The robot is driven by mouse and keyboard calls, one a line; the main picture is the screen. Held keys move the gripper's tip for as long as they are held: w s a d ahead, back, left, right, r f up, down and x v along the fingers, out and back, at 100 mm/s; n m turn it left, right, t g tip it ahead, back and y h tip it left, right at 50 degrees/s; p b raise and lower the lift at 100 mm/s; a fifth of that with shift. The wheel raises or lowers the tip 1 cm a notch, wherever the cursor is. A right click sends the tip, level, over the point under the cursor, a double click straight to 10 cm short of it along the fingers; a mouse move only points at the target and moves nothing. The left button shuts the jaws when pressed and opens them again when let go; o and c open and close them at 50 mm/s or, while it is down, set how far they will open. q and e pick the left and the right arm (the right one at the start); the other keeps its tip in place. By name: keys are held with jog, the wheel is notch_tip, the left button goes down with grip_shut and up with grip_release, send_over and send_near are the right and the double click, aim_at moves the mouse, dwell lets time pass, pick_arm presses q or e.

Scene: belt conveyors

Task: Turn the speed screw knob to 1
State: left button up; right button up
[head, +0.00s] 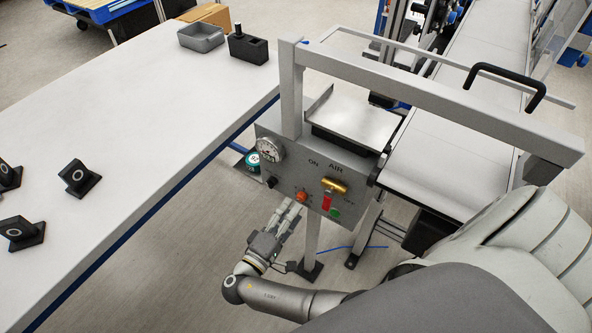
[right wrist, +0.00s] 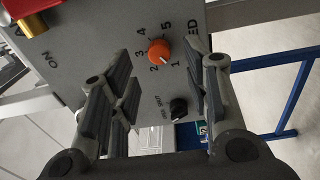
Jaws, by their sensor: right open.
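The speed screw knob is a small orange round knob (head: 302,197) on the grey control panel (head: 289,180). In the right wrist view the orange knob (right wrist: 159,51) has the digits 1 to 5 printed around it. I cannot tell exactly which digit it points to. My right gripper (head: 291,211) is just in front of the panel's lower edge, below the knob. In the right wrist view the fingers of my right gripper (right wrist: 160,72) are spread wide and empty, with the knob between and ahead of them, apparently untouched. My left gripper is not in view.
A black knob (right wrist: 179,107) sits close to the orange one. The panel also carries a gauge (head: 270,149), a brass valve with a red handle (head: 327,202) and a green button (head: 335,212). A white table (head: 130,120) stands left, a conveyor (head: 440,165) right.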

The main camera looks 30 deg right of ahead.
jog(key=shift+v, duration=1.75)
